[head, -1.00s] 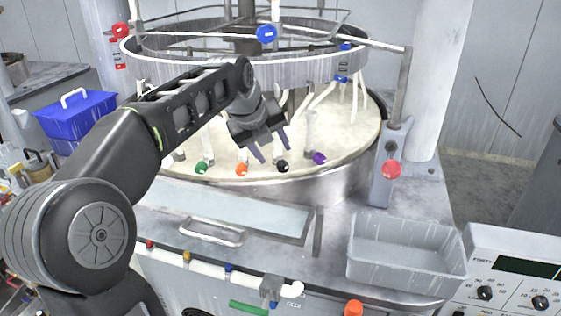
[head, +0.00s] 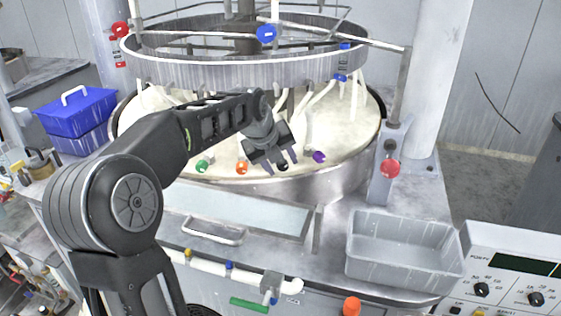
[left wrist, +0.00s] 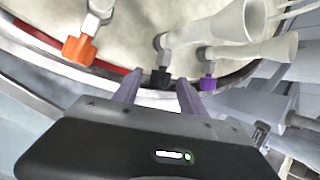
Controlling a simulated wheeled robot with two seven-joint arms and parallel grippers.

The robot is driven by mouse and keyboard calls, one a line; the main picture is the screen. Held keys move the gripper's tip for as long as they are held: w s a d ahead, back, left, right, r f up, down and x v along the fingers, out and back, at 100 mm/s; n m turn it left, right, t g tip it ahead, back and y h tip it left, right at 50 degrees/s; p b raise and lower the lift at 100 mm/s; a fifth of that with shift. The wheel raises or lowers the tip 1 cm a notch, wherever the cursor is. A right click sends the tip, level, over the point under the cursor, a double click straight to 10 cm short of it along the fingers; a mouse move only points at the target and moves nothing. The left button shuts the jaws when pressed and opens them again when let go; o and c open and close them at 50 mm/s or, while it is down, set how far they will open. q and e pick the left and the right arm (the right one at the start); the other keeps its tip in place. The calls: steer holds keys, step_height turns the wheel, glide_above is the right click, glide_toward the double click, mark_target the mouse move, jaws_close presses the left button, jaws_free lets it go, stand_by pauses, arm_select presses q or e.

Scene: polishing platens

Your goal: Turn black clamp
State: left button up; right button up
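The black clamp (left wrist: 160,79) is a small black knob on a white fitting at the platen's front rim. It also shows in the head view (head: 283,166), between the orange and purple clamps. My left gripper (head: 282,165) reaches down over it, with its two purple fingers apart. In the left wrist view, the left gripper's fingertips (left wrist: 158,80) stand on either side of the black clamp with gaps visible; I cannot tell whether they touch it. My right gripper is not in view.
An orange clamp (left wrist: 80,50) is left of the black one and a purple clamp (left wrist: 207,82) is close on its right. A green clamp (head: 202,166) is farther left. A grey bin (head: 400,247) stands at front right. A blue box (head: 77,112) is at left.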

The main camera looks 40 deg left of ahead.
arm_select(q)
jaws_close()
stand_by(0.3)
steer(key=shift+w+d+r+g+y+p, duration=0.15)
steer(key=shift+r+g+y+p, duration=0.25)
steer(key=shift+p, duration=0.75)
steer(key=shift+w+m+g+y+p, duration=0.1)
steer(key=shift+m+g+y+p, duration=0.2)
steer(key=shift+g+p, duration=0.35)
steer(key=shift+w+d+f+g+y+p, duration=0.1)
steer(key=shift+d+f+g+y+p, duration=0.1)
steer(key=shift+g+y+p, duration=0.3)
steer(key=g+y, duration=0.1)
steer(key=m+g+y, duration=0.1)
steer(key=g, duration=0.1)
steer(key=shift+w+d+f+y, duration=0.1)
steer(key=shift+w+y, duration=0.1)
steer(key=shift+y, duration=0.1)
